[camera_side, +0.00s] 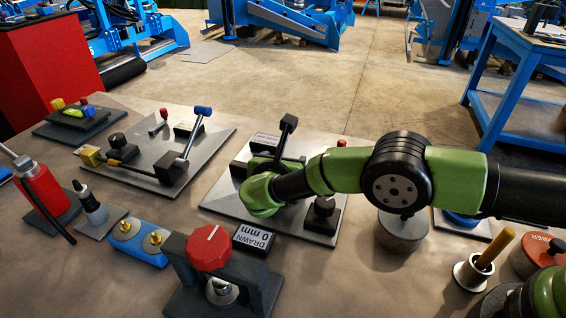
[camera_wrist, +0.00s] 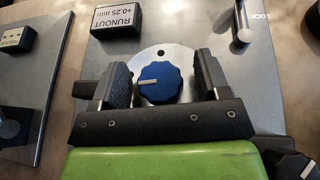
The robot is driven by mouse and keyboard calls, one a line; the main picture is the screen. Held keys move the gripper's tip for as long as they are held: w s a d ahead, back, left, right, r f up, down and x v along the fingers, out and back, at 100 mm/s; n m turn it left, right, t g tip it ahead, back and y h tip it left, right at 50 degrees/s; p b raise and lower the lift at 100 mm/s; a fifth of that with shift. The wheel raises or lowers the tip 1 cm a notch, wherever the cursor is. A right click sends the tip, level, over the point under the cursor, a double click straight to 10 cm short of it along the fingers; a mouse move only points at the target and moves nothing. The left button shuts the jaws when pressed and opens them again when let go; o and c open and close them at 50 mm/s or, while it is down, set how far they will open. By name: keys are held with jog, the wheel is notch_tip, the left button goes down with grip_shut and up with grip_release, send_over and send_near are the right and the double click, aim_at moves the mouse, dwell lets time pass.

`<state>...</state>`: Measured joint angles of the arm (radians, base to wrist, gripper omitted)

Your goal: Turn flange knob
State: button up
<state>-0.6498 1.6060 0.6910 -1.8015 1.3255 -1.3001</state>
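A round blue knob (camera_wrist: 160,84) with a white pointer line shows in the wrist view. It sits on a light metal disc (camera_wrist: 178,57) on a grey plate (camera_wrist: 262,85). The pointer line points left. My gripper (camera_wrist: 161,70) is open, with one finger on each side of the knob. A small gap shows between the knob and each finger. In the side view my green wrist (camera_side: 262,194) is low over the middle plate (camera_side: 227,199); it hides the knob and the fingertips there.
A "RUNOUT +0.25 mm" display (camera_wrist: 137,20) stands beyond the knob, and a metal post (camera_wrist: 242,25) near the "LOCK" label. A black lever (camera_side: 288,125) rises behind my wrist. A red knob (camera_side: 209,248) on a bracket stands in front, beside a "DRAWN 0 mm" display (camera_side: 253,240).

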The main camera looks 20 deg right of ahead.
jog(key=shift+s+a, duration=0.1)
jog(key=v, duration=0.5)
jog(key=shift+s+r, duration=0.1)
jog(key=shift+r, duration=0.1)
notch_tip(320, 180, up, 7)
jog(key=shift+f, duration=0.15)
